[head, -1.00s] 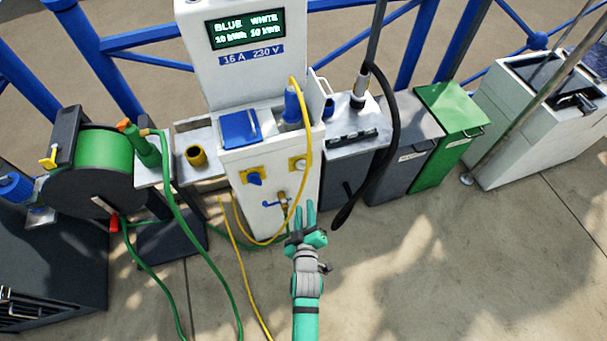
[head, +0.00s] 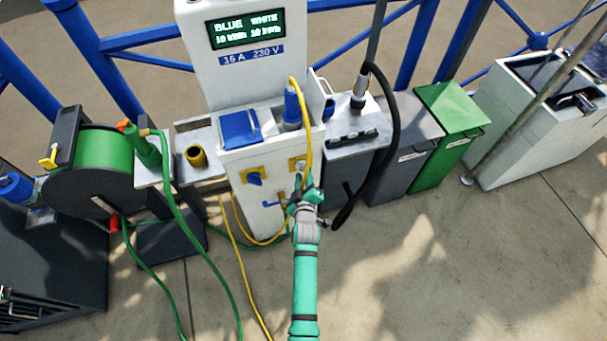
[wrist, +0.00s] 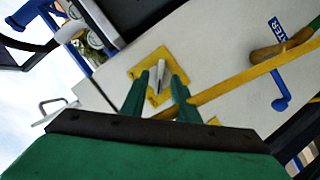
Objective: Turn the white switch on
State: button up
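The white switch (wrist: 159,72) is a pale knob on a yellow square plate (wrist: 140,72) on the white power pedestal. In the wrist view it shows between the two green fingers of my gripper (wrist: 161,80). The fingers are apart, one on each side of the knob; I cannot tell whether they touch it. In the head view my gripper (head: 304,184) is at the pedestal's front, just below the white switch's plate (head: 297,164), and partly covers it. A blue switch (head: 254,178) on a similar yellow plate is to the left.
A yellow cable (head: 308,120) hangs down the pedestal close to my gripper. A tap with a blue lever (wrist: 280,90) sits below the switches. A black hose (head: 392,140) hangs at the right by grey and green bins (head: 450,110).

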jog(key=shift+w+f, duration=0.15)
jog(key=shift+w, duration=0.4)
grip_shut()
